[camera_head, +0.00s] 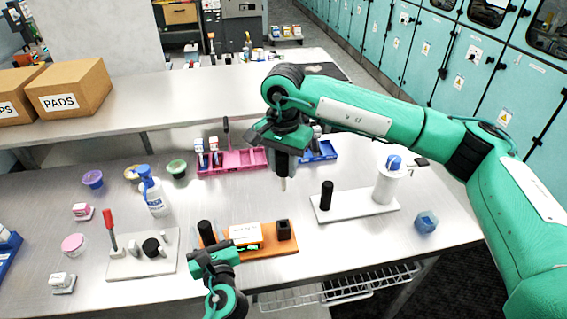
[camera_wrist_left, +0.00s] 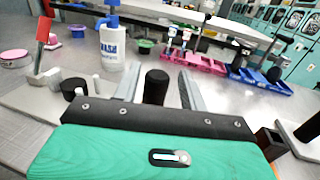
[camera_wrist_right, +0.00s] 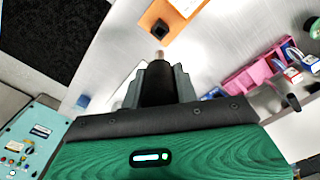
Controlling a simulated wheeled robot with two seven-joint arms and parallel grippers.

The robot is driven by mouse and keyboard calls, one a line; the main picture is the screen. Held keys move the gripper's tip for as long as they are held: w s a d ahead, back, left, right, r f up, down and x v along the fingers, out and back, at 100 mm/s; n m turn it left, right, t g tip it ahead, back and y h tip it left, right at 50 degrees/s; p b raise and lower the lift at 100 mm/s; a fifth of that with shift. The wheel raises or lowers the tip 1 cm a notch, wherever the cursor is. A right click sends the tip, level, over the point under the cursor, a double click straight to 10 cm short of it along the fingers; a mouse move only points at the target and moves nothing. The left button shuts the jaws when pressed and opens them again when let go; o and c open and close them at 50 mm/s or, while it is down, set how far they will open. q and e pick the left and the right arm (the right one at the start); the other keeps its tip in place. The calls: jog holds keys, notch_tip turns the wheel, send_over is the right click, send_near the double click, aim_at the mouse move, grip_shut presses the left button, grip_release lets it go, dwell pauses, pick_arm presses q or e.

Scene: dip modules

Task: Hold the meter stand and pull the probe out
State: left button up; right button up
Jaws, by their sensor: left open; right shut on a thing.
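The meter stand (camera_head: 285,246) has an orange base, a black post (camera_head: 206,232), a pale meter box (camera_head: 246,234) and a square black holder (camera_head: 284,230). My left gripper (camera_head: 210,245) is open. In the left wrist view the black post (camera_wrist_left: 156,88) stands between its spread fingers. My right gripper (camera_head: 284,150) is shut on the probe, a black handle (camera_wrist_right: 157,84) with a pale tip (camera_head: 284,185). The probe hangs tip down above the table, clear of the holder, which also shows in the right wrist view (camera_wrist_right: 160,29).
A white base (camera_head: 345,210) with a black post and white spool stands right of the meter stand. A wash bottle (camera_head: 154,194), a plate with a red-handled tool (camera_head: 120,264) and bowls are left. Pink (camera_head: 240,163) and blue trays lie behind.

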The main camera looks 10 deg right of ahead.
pick_arm(q)
jog(key=shift+v, duration=2.65)
